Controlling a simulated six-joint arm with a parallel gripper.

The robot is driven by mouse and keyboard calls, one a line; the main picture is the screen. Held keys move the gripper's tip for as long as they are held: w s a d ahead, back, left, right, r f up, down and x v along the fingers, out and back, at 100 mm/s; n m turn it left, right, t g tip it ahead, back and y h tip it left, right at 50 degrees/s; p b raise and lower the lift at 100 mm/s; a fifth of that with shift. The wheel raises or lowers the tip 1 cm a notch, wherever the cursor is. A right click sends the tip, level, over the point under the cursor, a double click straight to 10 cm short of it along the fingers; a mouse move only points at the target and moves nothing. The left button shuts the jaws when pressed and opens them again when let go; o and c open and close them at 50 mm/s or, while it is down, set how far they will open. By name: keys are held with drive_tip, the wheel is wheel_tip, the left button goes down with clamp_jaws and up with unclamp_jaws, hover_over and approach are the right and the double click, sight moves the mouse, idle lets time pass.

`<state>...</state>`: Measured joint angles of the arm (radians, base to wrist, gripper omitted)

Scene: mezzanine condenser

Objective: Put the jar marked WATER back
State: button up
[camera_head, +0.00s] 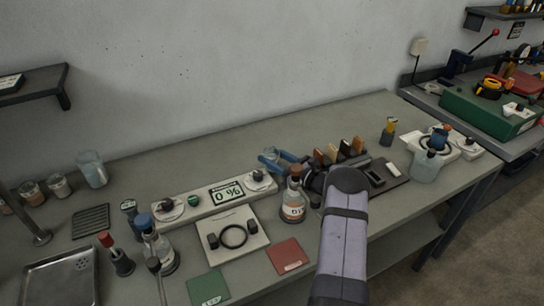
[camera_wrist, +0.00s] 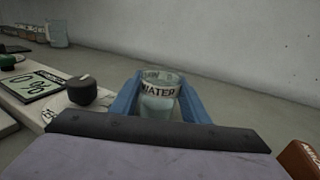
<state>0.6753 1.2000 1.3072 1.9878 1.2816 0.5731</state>
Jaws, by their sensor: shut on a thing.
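The clear glass jar marked WATER (camera_wrist: 158,104) is upright between the blue fingers of my gripper (camera_wrist: 158,100) in the wrist view, its label facing me. My gripper is shut on it. In the head view my gripper (camera_head: 275,162) is behind the right end of the white display unit, and the jar (camera_head: 270,154) shows only in part between the fingers. I cannot tell whether its base touches the bench (camera_head: 130,180).
The display unit (camera_head: 213,204) reads 0 %. In front are a plate with a black ring (camera_head: 234,236), a stoppered orange-labelled bottle (camera_head: 293,204), and red (camera_head: 287,256) and green (camera_head: 208,288) cards. Blocks (camera_head: 345,150) stand right of my gripper. The bench's back strip is mostly clear.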

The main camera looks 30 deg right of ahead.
drive_tip(key=shift+f+b, duration=0.2)
drive_tip(key=shift+b, duration=0.1)
drive_tip(key=o, duration=1.2)
drive_tip(key=shift+r+p, duration=0.25)
drive_tip(key=shift+p, duration=0.05)
drive_tip(key=b+v, duration=0.2)
drive_tip(key=v, duration=0.8)
drive_tip(key=shift+s+d+f+b, duration=0.1)
drive_tip(key=shift+s+d+b, duration=0.1)
drive_tip(key=shift+s+b, duration=0.2)
drive_tip(key=shift+o, duration=0.4)
drive_tip(key=shift+s+d, duration=0.2)
drive_tip(key=shift+s, duration=0.3)
